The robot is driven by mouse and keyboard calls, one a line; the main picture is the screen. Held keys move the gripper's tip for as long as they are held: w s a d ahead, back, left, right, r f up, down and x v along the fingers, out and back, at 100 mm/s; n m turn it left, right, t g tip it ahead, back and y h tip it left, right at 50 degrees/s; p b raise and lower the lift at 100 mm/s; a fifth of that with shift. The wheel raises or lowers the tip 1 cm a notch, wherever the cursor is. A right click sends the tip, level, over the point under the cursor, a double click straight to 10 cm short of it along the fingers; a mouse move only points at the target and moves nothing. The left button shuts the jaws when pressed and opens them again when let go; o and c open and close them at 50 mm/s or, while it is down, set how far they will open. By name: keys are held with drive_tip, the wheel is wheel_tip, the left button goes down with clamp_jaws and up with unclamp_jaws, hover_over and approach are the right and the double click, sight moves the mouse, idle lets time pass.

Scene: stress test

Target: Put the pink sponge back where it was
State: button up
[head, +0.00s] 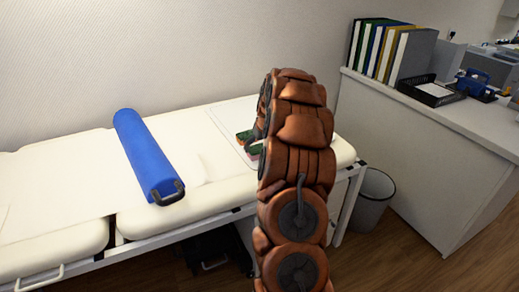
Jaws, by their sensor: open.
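My gripper (249,142) is low over the right end of the padded couch, at a white sheet (222,122). Its green-tipped fingers are open and show just left of my copper-coloured arm. I cannot clearly make out the pink sponge. A tiny pinkish patch shows by the lower fingertip, but I cannot tell whether it is the sponge. My arm hides the couch surface behind and to the right of the fingers.
The cream couch (60,165) runs along the wall. A blue bolster (148,155) lies across it, left of my gripper. A grey bin (371,198) stands by the couch's right end. A counter (440,150) at right bears binders (385,50) and a black tray (432,91).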

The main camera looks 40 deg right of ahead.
drive_tip(key=v, duration=1)
drive_tip(key=s+a+r+n+g+y, duration=0.1)
drive_tip(key=s+a, duration=0.3)
drive_tip(key=a, duration=1)
drive_tip(key=s+a+n+g+y, duration=0.1)
drive_tip(key=s+a+n+g, duration=0.15)
drive_tip(key=a, duration=1.15)
drive_tip(key=s+a+f+g, duration=0.1)
drive_tip(key=s+a, duration=0.3)
drive_tip(key=s, duration=0.5)
drive_tip(key=s+a+f+g, duration=0.1)
drive_tip(key=s+a, duration=0.4)
drive_tip(key=s, duration=0.5)
drive_tip(key=s+a+f+g, duration=0.1)
drive_tip(key=s+a+g, duration=0.1)
drive_tip(key=s+a, duration=0.3)
drive_tip(key=s, duration=0.4)
drive_tip(key=shift+s+h, duration=0.3)
drive_tip(key=shift+s, duration=0.1)
wheel_tip(320, 180, up, 16)
drive_tip(key=w+t+p, duration=0.1)
drive_tip(key=p, duration=1.4)
drive_tip(key=shift+w+r, duration=0.15)
drive_tip(key=shift+r, duration=0.05)
